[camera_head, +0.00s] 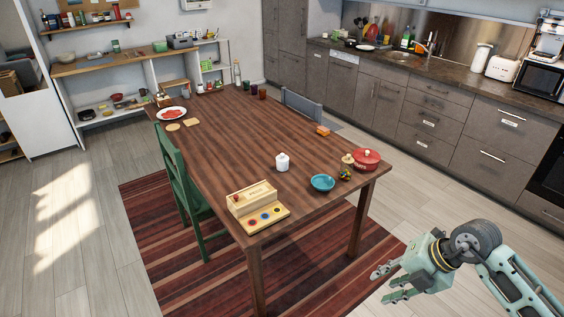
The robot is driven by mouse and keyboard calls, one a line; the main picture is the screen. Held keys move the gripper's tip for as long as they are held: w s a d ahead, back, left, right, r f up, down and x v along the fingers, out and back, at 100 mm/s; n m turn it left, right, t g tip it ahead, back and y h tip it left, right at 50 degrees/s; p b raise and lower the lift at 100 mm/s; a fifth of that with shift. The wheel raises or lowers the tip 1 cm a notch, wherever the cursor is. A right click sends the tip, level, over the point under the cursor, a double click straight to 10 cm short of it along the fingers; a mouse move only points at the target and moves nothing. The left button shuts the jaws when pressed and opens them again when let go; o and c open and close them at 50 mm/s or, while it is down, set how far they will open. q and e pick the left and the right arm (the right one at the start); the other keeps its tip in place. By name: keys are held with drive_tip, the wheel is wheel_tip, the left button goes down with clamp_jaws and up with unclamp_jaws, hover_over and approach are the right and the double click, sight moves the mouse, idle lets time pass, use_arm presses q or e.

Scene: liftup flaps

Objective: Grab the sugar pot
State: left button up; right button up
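A small white lidded pot (282,162), which looks like the sugar pot, stands upright on the brown wooden table (226,149), right of the table's middle. Nothing touches it. My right gripper (382,284) is at the lower right, beyond the table's right edge and well apart from the pot. Its fingers are spread and nothing is between them. My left gripper does not show.
Near the pot are a blue bowl (322,183), a red lidded pot (366,159) and a wooden box (252,199) with coloured discs. A green chair (178,180) stands at the left side. A grey chair (303,106) is behind. Floor at right is clear.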

drive_tip(key=shift+d+r, duration=0.1)
drive_tip(key=shift+d, duration=0.05)
